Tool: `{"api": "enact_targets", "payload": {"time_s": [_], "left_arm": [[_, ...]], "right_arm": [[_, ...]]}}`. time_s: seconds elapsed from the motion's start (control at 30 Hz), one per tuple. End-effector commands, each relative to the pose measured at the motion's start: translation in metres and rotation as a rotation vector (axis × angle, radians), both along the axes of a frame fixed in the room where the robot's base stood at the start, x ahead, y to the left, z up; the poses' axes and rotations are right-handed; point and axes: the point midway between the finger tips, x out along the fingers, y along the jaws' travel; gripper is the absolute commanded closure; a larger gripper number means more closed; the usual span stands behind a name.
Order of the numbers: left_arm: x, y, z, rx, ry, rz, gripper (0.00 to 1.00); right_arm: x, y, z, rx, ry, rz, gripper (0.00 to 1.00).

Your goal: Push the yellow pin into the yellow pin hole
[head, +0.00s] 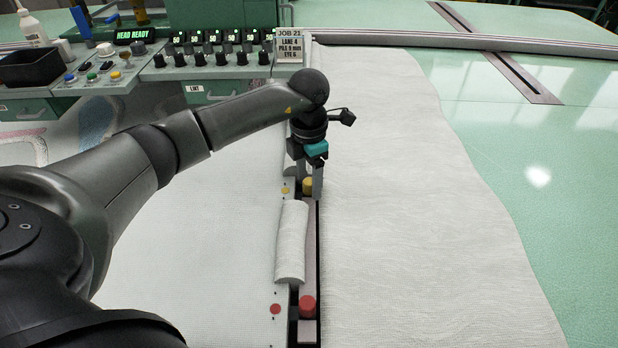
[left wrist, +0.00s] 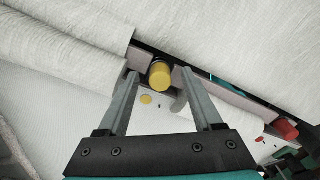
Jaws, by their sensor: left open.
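The yellow pin (head: 308,186) stands in the dark slot beside the pale strip, with a round yellow cap. It also shows in the left wrist view (left wrist: 160,74), between the tips of my left gripper. I cannot make out the yellow pin hole itself. My left gripper (head: 309,191) points down with its fingers open, one on each side of the yellow pin. My right gripper is not in view.
A red pin (head: 308,306) stands nearer in the same slot, with a red dot (head: 275,309) beside it. A curled cloth roll (head: 291,243) lies along the strip between them. White cloth (head: 400,180) spreads right. A control panel (head: 215,62) stands at the back.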

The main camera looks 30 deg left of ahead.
Motion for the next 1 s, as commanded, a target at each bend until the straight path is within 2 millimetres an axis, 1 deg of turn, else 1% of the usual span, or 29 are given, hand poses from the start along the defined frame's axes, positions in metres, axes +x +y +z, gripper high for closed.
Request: {"api": "enact_targets", "payload": {"time_s": [0.3, 0.33, 0.47, 0.6, 0.8, 0.9, 1.0], "left_arm": [[0.000, 0.000, 0.000, 0.000, 0.001, 0.000, 0.33], [0.000, 0.000, 0.004, 0.000, -0.001, 0.000, 0.33], [0.001, 0.000, 0.033, 0.001, -0.005, 0.000, 0.33], [0.001, 0.001, 0.069, 0.001, -0.005, 0.000, 0.33], [0.001, 0.000, 0.115, 0.000, -0.004, -0.001, 0.33], [0.000, 0.000, 0.132, 0.000, -0.004, 0.000, 0.33], [0.000, 0.000, 0.143, 0.000, -0.001, 0.000, 0.33]], "right_arm": [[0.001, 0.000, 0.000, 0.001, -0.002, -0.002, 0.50], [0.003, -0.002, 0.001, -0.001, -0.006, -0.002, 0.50], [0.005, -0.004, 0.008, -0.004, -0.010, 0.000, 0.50], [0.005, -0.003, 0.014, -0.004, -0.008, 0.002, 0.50], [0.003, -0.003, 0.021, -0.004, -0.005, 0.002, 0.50], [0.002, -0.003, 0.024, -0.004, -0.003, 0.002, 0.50], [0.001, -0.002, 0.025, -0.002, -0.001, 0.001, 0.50]]}}
